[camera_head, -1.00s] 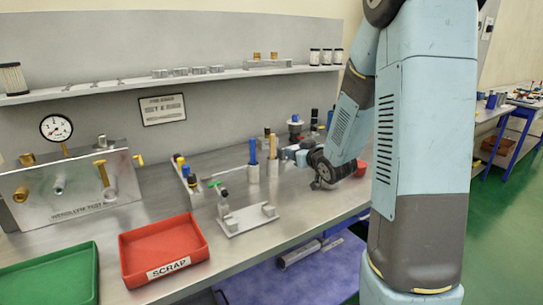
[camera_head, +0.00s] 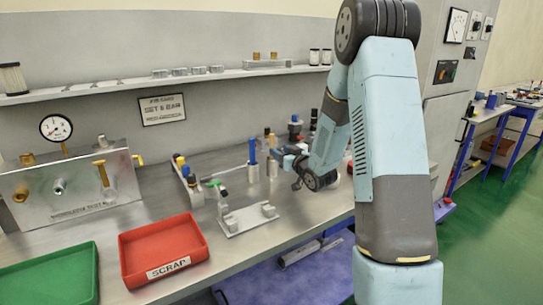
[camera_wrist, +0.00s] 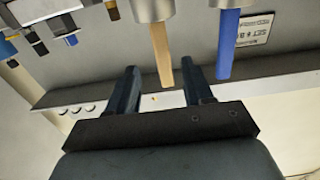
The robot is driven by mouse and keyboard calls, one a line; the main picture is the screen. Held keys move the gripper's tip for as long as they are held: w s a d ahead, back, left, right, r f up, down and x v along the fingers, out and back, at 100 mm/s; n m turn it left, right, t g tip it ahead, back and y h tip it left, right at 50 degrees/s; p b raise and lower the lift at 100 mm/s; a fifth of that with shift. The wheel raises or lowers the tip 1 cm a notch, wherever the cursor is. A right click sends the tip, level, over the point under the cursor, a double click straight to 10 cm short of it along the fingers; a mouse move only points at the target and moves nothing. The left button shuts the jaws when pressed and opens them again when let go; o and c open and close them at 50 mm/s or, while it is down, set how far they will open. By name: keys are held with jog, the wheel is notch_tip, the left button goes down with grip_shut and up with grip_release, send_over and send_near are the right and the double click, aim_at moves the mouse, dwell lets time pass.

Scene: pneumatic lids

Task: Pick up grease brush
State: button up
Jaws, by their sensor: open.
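Two pale cups stand on the bench, each with an upright handle. One handle is blue (camera_head: 252,151) and one is tan (camera_head: 267,140). I take the tan-handled tool for the grease brush, though its bristles are hidden in the cup. In the wrist view, which is upside down, the tan handle (camera_wrist: 162,58) hangs in line with the gap between my fingers, and the blue handle (camera_wrist: 228,45) is to its right. My gripper (camera_wrist: 160,76) is open and empty; it also shows in the head view (camera_head: 284,153), just right of the cups.
A steel fixture (camera_head: 245,221) stands in front of the cups. A red scrap tray (camera_head: 126,262) and a green tray (camera_head: 90,262) lie at the front left. Small dark-topped parts (camera_head: 295,127) stand behind my gripper. A shelf (camera_head: 110,86) runs along the wall.

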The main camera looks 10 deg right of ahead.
aim_at(273, 145)
jog(key=x, duration=0.5)
jog(key=shift+s+a+r, duration=0.15)
jog(key=shift+a+r, duration=0.1)
jog(key=shift+r, duration=0.1)
jog(key=shift+w+a, duration=0.15)
jog(key=shift+w, duration=0.45)
grip_shut()
jog(key=shift+r, duration=0.1)
